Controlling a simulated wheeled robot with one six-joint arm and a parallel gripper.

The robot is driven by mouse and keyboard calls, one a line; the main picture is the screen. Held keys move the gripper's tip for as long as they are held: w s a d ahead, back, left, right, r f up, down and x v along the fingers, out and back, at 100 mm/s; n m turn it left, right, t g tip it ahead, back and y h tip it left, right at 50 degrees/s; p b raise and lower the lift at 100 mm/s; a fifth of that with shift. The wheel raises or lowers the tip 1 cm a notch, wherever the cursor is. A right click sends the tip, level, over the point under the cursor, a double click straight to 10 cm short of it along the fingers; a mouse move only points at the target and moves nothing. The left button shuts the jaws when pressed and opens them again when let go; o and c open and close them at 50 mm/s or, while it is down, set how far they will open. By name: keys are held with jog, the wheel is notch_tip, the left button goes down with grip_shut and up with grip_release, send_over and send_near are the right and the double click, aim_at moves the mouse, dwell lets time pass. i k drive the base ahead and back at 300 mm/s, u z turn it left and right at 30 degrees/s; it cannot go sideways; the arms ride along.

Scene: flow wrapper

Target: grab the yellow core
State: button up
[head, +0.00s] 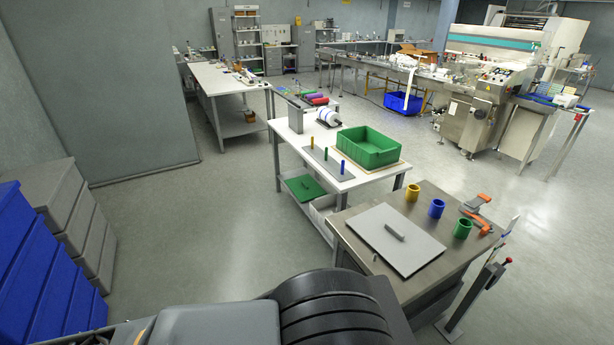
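The yellow core (412,193) is a short upright cylinder, seemingly hollow. It stands near the back edge of the dark-topped bench (345,232), at the left end of a row with a blue core (437,208) and a green core (463,228). The three stand apart from one another, and nothing covers the yellow one. My gripper is not in view. A dark, rounded part of my own body fills the bottom middle of the head view, well in front of the bench.
A grey plate with a handle (395,238) lies left of the cores. Orange-handled tools (476,218) lie right of them. A red-topped post (492,268) stands beside the bench. Behind is a white table (290,128) with a green crate (370,148) and coloured pegs. Open floor lies left.

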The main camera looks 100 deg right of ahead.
aim_at(413, 192)
jog(key=z, duration=2.75)
jog(key=i, duration=2.4)
jog(key=z, duration=2.65)
jog(key=i, duration=0.5)
jog(key=u, duration=0.05)
